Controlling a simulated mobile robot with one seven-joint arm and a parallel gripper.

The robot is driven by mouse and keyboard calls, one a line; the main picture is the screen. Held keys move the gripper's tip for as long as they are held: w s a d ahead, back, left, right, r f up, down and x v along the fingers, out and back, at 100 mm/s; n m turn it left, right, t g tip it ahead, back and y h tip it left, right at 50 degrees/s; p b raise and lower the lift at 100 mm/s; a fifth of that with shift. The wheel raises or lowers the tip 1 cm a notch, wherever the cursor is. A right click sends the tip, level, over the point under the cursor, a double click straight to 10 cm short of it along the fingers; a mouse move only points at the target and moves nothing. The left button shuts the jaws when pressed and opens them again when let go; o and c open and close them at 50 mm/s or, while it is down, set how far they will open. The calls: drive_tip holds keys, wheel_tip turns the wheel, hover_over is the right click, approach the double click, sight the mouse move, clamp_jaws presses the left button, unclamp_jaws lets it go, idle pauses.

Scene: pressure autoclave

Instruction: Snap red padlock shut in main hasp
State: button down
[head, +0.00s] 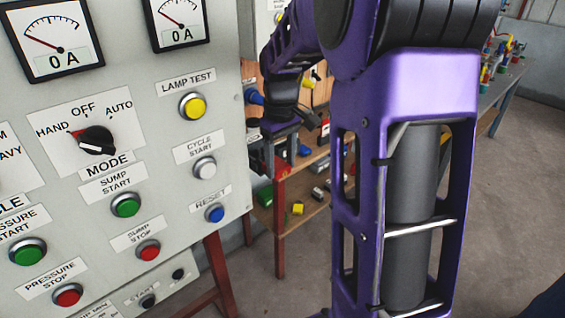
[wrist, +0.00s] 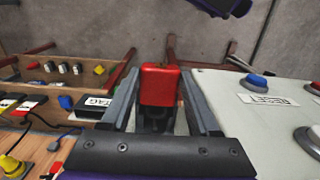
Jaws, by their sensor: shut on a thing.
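The red padlock (wrist: 160,82) shows in the middle of the wrist view, between the two grey fingers of my gripper (wrist: 159,98). My gripper is shut on it. A dark part lies just below the red body, between the fingers; I cannot tell whether it is the shackle or part of my gripper. I cannot make out the main hasp in either view.
The grey control panel (head: 225,130) stands close on the left, with a mode knob (head: 96,140) and several push buttons. Behind it is a wooden shelf unit (head: 316,160) holding small coloured parts. A black box marked TAG (wrist: 97,106) shows left of my gripper.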

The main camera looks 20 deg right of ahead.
drive_tip(key=shift+w+a, duration=0.2)
drive_tip(key=shift+w, duration=0.3)
drive_tip(key=shift+w+a, duration=0.2)
drive_tip(key=shift+w, duration=0.3)
drive_tip(key=shift+c, duration=0.2)
unclamp_jaws()
